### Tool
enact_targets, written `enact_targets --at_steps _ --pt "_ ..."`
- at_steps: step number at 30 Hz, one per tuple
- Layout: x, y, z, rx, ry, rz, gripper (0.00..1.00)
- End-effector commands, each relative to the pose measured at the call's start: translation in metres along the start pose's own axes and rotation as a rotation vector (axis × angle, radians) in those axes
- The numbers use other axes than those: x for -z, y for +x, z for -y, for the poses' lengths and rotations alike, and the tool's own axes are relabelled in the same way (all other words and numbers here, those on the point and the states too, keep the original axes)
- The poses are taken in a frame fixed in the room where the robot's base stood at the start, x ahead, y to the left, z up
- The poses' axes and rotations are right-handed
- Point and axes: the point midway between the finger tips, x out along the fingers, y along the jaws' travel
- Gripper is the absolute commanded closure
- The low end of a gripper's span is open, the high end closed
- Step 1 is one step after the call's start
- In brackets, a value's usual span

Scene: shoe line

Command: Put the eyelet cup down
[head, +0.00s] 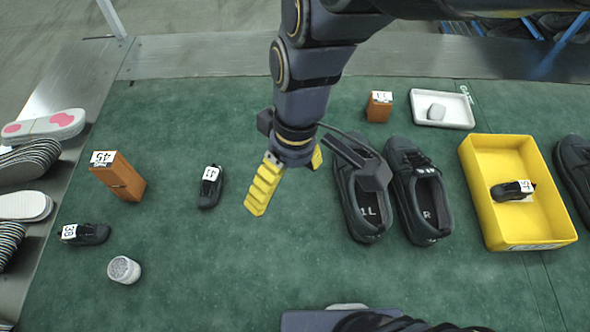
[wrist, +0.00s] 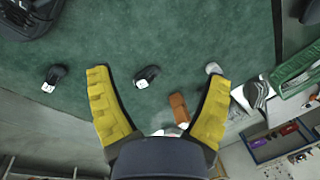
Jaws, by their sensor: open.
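A small round whitish cup with a speckled grey top, which I take as the eyelet cup (head: 124,269), stands upright on the green mat (head: 200,285) at the lower left of the head view. Nothing touches it. My gripper (head: 288,185) is well to its right and appears raised above the mat. Its yellow fingers are spread wide in the wrist view (wrist: 160,105), with nothing between them. A small whitish thing near the right finger in the wrist view may be the cup, but I cannot tell.
A black shoe pair (head: 420,205), a yellow bin (head: 490,225) and a white tray (head: 455,111) stand right. Soles (head: 45,127) line the left edge.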

Motion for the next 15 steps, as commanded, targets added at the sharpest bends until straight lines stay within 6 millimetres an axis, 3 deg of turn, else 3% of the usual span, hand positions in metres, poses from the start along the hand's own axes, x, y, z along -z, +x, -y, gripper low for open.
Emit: enact_targets --at_steps 1,3,6,10,15 --pt "-0.028 -0.009 -0.010 -0.028 0.154 0.003 0.21" --pt "-0.065 -0.013 -0.015 -0.053 0.353 0.030 0.21" --pt "-0.103 -0.017 -0.016 -0.079 0.587 0.052 0.21" --pt "-0.132 -0.017 -0.012 -0.098 0.768 0.073 0.21" --pt "-0.140 -0.017 -0.011 -0.103 0.829 0.078 0.21"
